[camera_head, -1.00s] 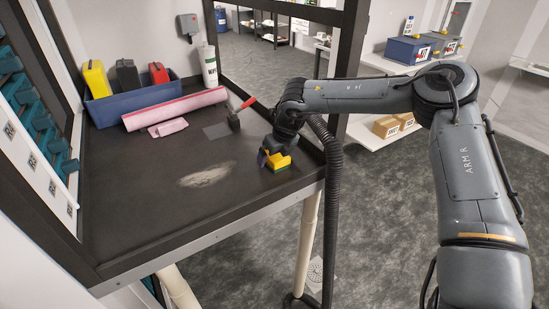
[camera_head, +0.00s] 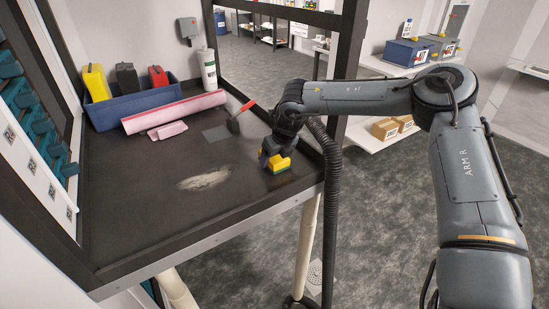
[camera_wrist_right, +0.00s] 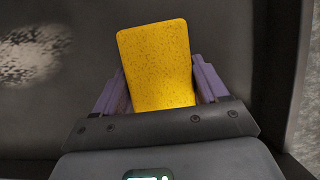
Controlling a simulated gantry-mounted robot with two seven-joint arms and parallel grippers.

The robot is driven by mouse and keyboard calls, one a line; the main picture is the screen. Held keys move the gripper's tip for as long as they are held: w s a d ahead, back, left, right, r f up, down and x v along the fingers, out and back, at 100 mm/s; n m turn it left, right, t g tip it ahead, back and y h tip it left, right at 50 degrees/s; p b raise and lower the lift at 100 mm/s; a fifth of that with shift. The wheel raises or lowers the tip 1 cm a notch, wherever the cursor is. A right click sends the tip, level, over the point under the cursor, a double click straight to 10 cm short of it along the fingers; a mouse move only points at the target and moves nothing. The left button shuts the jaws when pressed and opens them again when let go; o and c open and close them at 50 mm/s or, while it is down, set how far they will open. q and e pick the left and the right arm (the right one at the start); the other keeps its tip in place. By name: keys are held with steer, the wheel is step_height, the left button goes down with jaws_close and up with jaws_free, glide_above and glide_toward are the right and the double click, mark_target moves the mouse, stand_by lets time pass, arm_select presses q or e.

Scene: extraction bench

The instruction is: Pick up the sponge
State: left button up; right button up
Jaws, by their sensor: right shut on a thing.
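The sponge (camera_head: 279,164), yellow with a green underside, is at the right side of the dark bench, near its front right edge. My right gripper (camera_head: 271,157) comes down over it from above and is shut on it. In the right wrist view, the sponge's speckled yellow face (camera_wrist_right: 156,62) sits between the two purple fingers of my right gripper (camera_wrist_right: 159,84). Its lower end is hidden by the gripper body. I cannot tell whether it still touches the bench. My left gripper is not in view.
A pale powdery patch (camera_head: 203,179) lies left of the sponge. A red-handled brush or scraper (camera_head: 236,122), a pink roll (camera_head: 174,110), a folded pink cloth (camera_head: 167,131), a blue bin (camera_head: 128,110) and a white bottle (camera_head: 208,70) are farther back. A black hose (camera_head: 331,190) hangs at right.

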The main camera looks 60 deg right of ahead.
step_height(320, 180, up, 18)
steer(key=p, duration=0.3)
